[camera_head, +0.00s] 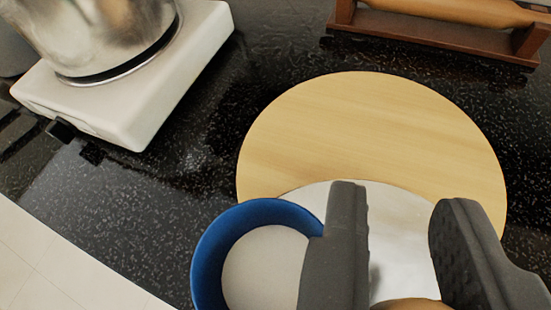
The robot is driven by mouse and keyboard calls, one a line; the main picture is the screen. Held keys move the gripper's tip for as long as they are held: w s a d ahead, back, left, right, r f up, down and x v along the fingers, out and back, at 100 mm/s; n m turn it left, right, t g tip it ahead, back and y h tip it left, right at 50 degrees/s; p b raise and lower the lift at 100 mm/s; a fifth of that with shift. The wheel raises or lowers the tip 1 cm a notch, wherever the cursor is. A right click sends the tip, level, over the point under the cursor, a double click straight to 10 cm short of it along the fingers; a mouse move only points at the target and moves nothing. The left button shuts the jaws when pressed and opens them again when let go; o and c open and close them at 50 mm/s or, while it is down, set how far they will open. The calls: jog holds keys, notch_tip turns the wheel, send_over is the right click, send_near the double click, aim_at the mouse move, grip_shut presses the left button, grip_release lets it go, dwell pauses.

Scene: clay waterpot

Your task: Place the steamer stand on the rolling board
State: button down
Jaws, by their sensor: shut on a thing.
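The rolling board (370,120) is a round, pale wooden disc lying flat on the dark counter in the middle of the view. My gripper (401,197) is at the lower right, its two dark fingers apart with a thing held between them. A shiny silver disc (395,240), which I take to be the steamer stand, shows between and behind the fingers and covers the near part of the board. A rounded tan part (410,304) shows between the fingers at the bottom edge. The lower part of the held thing is cut off, and I cannot tell whether the disc touches the board.
A blue bowl with a pale inside (207,250) is close to the left finger. A white hot plate (140,110) with a metal pot (95,35) stands at the upper left. A rolling pin (450,10) rests on a brown rack (430,40) behind the board.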

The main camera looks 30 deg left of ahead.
jog(key=shift+y, duration=0.3)
jog(key=a, duration=0.1)
jog(key=s+a, duration=0.1)
jog(key=a, duration=0.1)
jog(key=s+a, duration=0.1)
jog(key=shift+s+a+r+b, duration=0.1)
jog(key=shift+a+r+b, duration=0.2)
jog(key=shift+a+r, duration=0.1)
jog(key=w+d+f, duration=0.1)
jog(key=w, duration=0.4)
jog(key=w+d+f+b, duration=0.1)
jog(key=w+f, duration=0.1)
jog(key=w, duration=0.3)
jog(key=w+d+f+b, duration=0.1)
jog(key=w+f, duration=0.1)
jog(key=w, duration=0.3)
jog(key=shift+w+d+f, duration=0.1)
jog(key=shift+w+d, duration=0.1)
jog(key=shift+d, duration=0.2)
jog(key=c, duration=1.3)
grip_release()
jog(key=shift+o, duration=0.2)
